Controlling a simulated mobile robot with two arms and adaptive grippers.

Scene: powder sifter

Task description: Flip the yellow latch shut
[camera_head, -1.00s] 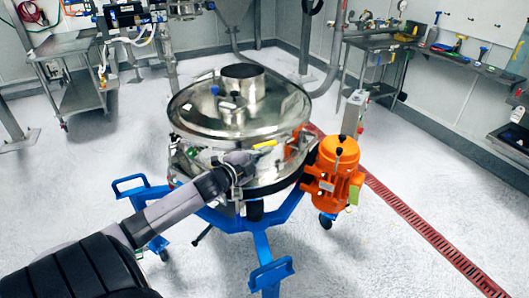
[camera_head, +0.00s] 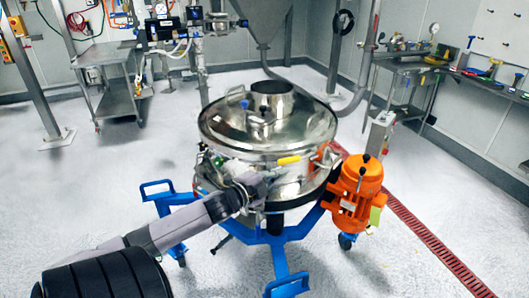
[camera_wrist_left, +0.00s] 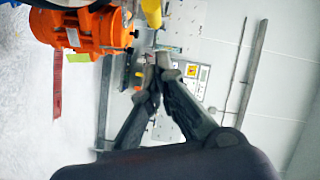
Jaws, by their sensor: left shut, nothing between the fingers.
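The yellow latch (camera_head: 288,160) is on the front of the round steel sifter (camera_head: 268,130), just below the lid rim. Its yellow handle lies nearly flat, slightly tilted up to the right. My left gripper (camera_head: 254,186) is below and left of the latch in the head view, apart from it in the picture. In the left wrist view, the left fingers (camera_wrist_left: 155,66) meet at their tips with nothing between them. A yellow part, likely the latch (camera_wrist_left: 152,12), shows at the top edge there, beyond the fingertips. My right gripper is not in view.
An orange motor (camera_head: 356,187) is mounted at the sifter's right side, and it also shows in the left wrist view (camera_wrist_left: 92,30). The blue wheeled stand (camera_head: 276,236) carries the sifter. Steel tables (camera_head: 110,58) stand behind. The floor around the stand is mostly clear.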

